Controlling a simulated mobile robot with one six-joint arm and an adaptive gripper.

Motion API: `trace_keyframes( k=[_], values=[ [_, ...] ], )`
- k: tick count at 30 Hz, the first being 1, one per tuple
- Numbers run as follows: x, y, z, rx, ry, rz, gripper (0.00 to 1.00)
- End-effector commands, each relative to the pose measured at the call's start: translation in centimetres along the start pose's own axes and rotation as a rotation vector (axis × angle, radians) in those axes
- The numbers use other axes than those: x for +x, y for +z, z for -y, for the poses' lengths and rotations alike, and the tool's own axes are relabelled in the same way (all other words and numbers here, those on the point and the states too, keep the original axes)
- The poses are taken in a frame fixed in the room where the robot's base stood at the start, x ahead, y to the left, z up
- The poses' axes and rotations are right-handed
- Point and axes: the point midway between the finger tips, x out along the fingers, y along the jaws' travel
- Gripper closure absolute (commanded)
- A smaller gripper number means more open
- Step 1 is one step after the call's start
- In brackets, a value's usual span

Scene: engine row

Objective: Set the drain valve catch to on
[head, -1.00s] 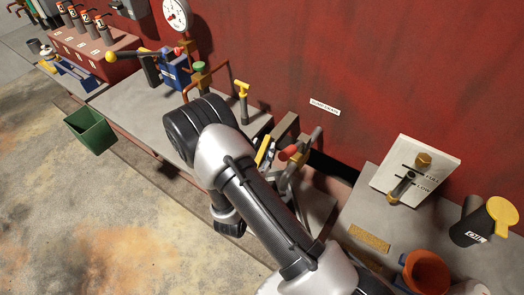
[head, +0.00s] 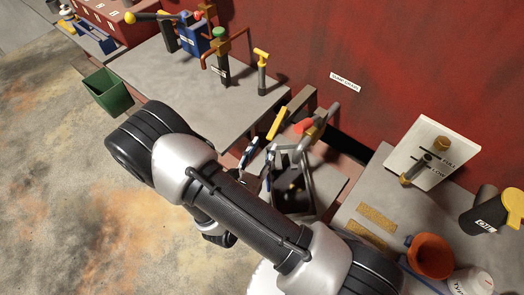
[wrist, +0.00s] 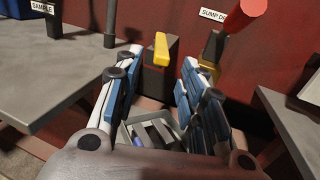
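A yellow bar, which looks like the drain valve catch (head: 278,123), stands on a grey bracket against the red wall. In the wrist view the yellow bar (wrist: 161,49) appears ahead, between and beyond my fingertips. The red-ended drain lever (head: 303,127) is just right of it; its red end also shows at the upper right of the wrist view (wrist: 243,15). A "SUMP DRAIN" label (head: 345,82) is on the wall. My gripper (head: 259,162) is open and empty, short of the bar. In the wrist view its blue-and-white fingers (wrist: 160,72) are spread apart, with no contact visible.
A grey bench (head: 180,95) with a yellow T-handle (head: 262,62) lies left. A right bench holds a white FULL/LOW board (head: 432,150), an orange funnel (head: 430,256) and a dark jug (head: 482,212). A grey tray (wrist: 150,127) sits low between the benches.

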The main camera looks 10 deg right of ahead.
Motion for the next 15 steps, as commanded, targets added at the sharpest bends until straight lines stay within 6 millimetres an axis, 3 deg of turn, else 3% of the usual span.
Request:
trace_keyframes(
  k=[8, 12, 15],
  values=[
    [-0.2, 0.0, 0.1, 0.000, -0.001, 0.000, 0.63],
    [-0.2, 0.1, -0.3, 0.035, -0.005, 0.004, 0.71],
    [-0.3, 0.3, -1.4, 0.176, -0.023, 0.019, 0.78]
  ],
)
